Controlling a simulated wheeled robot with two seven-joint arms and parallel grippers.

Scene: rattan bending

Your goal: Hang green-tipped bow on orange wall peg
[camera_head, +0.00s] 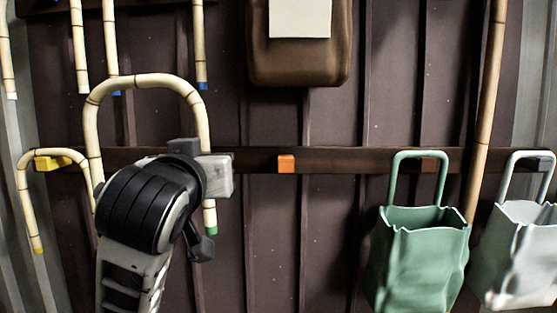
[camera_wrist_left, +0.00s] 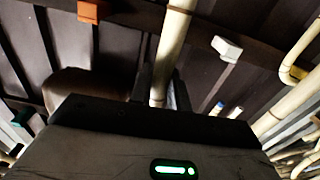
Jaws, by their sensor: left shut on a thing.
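The green-tipped bow (camera_head: 151,82) is a pale rattan arch, held upright in front of the wall. Its green tip (camera_head: 210,229) hangs at the lower right end; its other leg runs down behind my left arm. My left gripper (camera_head: 208,176) is shut on the bow's right leg. The left wrist view shows the dark fingers (camera_wrist_left: 160,88) on both sides of the pale rattan (camera_wrist_left: 173,40). The orange peg (camera_head: 286,164) is bare on the dark rail, right of the bow and apart from it; it also shows in the left wrist view (camera_wrist_left: 88,12). My right gripper is not in view.
A cane with a yellow tip (camera_head: 38,248) hangs by a yellow peg (camera_head: 50,163) at left. Blue- and white-tipped canes hang above. A brown hanging panel (camera_head: 298,66) is above the orange peg. Green (camera_head: 418,255) and white (camera_head: 515,250) bags hang at right. A white peg (camera_wrist_left: 227,47) shows in the wrist view.

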